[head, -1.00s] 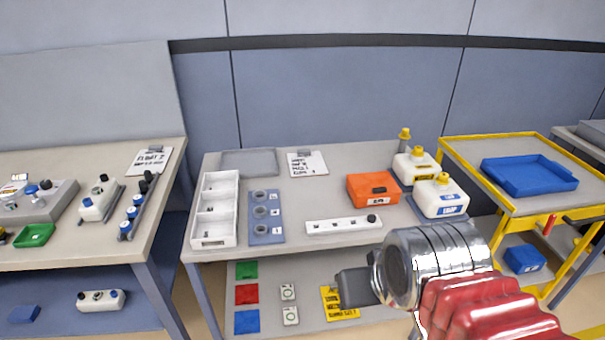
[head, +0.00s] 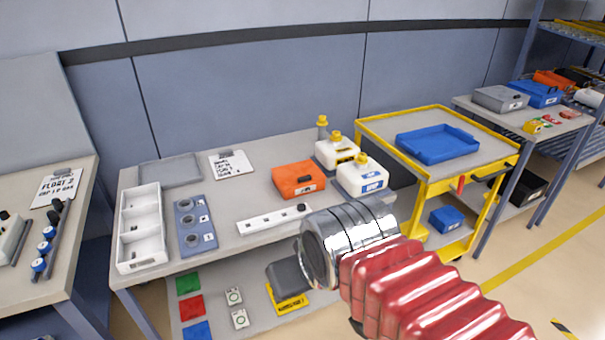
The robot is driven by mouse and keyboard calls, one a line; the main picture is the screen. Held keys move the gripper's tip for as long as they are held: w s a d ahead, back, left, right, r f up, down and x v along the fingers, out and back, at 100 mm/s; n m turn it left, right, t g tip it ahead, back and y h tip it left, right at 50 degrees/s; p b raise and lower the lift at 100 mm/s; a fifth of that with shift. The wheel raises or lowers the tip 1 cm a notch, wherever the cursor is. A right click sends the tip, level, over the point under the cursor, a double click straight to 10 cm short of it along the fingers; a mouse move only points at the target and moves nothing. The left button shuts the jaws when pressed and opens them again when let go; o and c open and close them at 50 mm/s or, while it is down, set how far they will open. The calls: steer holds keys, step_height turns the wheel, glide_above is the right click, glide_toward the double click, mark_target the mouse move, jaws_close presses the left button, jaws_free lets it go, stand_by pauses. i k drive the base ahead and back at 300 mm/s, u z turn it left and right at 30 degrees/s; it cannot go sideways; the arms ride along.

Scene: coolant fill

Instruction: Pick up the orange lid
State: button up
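I cannot pick out a separate orange lid. An orange case (head: 298,179) with a dark handle or latch and a white label sits on the middle table (head: 262,205), left of two white jugs with yellow caps. Its top looks shut. Another orange thing (head: 556,79) lies on the far right bench, too small to tell.
On the middle table are a white divided tray (head: 140,229), a blue holed plate (head: 195,224), a white strip (head: 273,219) and jugs (head: 362,177). A yellow cart (head: 437,190) bears a blue tray (head: 437,147). Floor is clear at the right.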

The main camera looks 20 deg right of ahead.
mark_target(300, 173)
steer(key=u, duration=0.25)
steer(key=i, duration=0.55)
steer(key=u, duration=0.85)
steer(key=i, duration=0.6)
steer(key=u, duration=0.25)
